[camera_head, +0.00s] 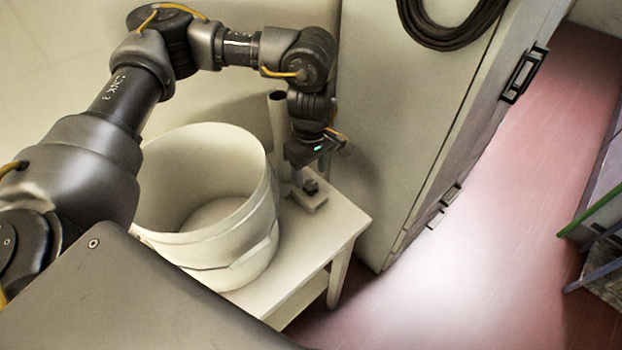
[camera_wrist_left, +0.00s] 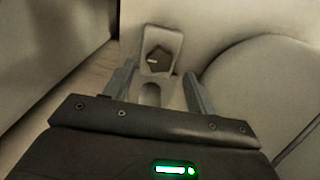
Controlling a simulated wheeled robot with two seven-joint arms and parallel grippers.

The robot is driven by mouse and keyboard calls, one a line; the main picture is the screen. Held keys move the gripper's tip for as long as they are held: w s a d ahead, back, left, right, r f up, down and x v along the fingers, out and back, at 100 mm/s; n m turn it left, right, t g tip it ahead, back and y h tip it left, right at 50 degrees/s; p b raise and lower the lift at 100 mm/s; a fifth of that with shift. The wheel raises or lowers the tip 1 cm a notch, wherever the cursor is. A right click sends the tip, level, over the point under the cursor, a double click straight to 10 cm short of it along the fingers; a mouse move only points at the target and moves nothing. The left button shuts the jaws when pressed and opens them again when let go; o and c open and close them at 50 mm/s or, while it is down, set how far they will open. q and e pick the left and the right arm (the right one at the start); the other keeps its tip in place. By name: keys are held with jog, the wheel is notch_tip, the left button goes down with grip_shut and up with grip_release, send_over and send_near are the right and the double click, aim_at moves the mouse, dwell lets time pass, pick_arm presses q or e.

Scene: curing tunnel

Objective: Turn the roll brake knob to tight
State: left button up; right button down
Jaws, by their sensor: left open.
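The roll brake knob (camera_head: 310,186) is a small dark knob on a pale base plate (camera_head: 312,201) on the white table. In the left wrist view the knob (camera_wrist_left: 157,60) faces me, with a short light mark pointing left. My left gripper (camera_head: 311,172) is just above the knob in the head view. In the left wrist view its two fingers (camera_wrist_left: 158,70) are spread apart, with the knob lying just beyond the gap between their tips. They appear clear of it. Any tight or loose lettering is too small to read. My right gripper is out of view.
A large white bucket (camera_head: 262,222) stands on the table (camera_head: 345,222) left of the knob. A pale cabinet (camera_head: 400,130) with a coiled black hose (camera_head: 450,38) rises on the right.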

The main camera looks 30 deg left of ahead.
aim_at(310, 185)
pick_arm(q)
notch_tip(310, 185, up, 7)
dwell(0.3)
dwell(0.4)
